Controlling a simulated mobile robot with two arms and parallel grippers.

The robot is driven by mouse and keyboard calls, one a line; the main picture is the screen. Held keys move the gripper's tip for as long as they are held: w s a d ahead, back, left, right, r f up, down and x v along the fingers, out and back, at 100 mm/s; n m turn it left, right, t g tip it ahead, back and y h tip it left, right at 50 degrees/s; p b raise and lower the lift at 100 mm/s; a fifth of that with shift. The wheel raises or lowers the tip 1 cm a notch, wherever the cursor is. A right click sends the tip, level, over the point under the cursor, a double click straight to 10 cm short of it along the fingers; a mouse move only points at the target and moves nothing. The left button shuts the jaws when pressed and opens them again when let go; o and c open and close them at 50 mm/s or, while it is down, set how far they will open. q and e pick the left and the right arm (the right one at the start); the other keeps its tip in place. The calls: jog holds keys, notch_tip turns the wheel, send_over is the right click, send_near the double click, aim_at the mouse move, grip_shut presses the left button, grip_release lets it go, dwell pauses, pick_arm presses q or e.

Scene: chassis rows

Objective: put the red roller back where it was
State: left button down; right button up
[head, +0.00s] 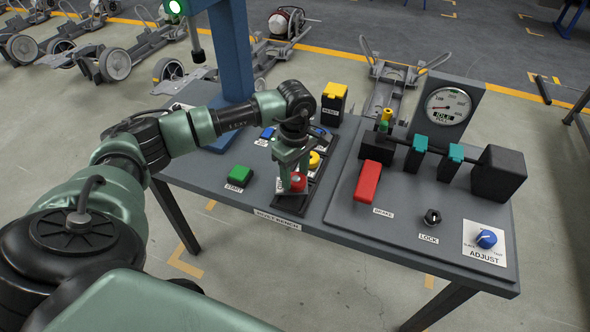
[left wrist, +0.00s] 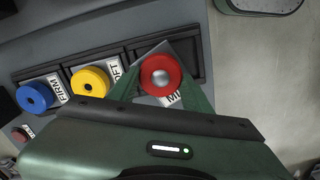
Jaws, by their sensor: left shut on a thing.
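My left gripper (head: 291,172) is shut on the red roller (head: 298,182), above or at the near end slot of the black rack (head: 289,205). In the left wrist view the red roller (left wrist: 160,75) shows between the green fingers, with a light label card starting "M" beside it. The card looks turned relative to the slot (left wrist: 192,48). I cannot tell whether the roller touches the rack. The yellow roller (left wrist: 89,80), labelled SOFT, and the blue roller (left wrist: 34,96), labelled FIRM, sit in the neighbouring slots. My right gripper is not in view.
A green START button (head: 239,176) is left of the rack. On the raised panel to the right are a red BRAKE block (head: 368,181), a LOCK knob (head: 432,217), a gauge (head: 447,106) and a blue ADJUST knob (head: 486,239). A blue post (head: 231,50) rises behind my left arm.

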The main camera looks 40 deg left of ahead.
pick_arm(q)
jog(key=shift+f, duration=0.7)
jog(key=shift+f+b, duration=0.3)
jog(key=shift+b, duration=0.2)
jog(key=c, duration=0.6)
grip_release()
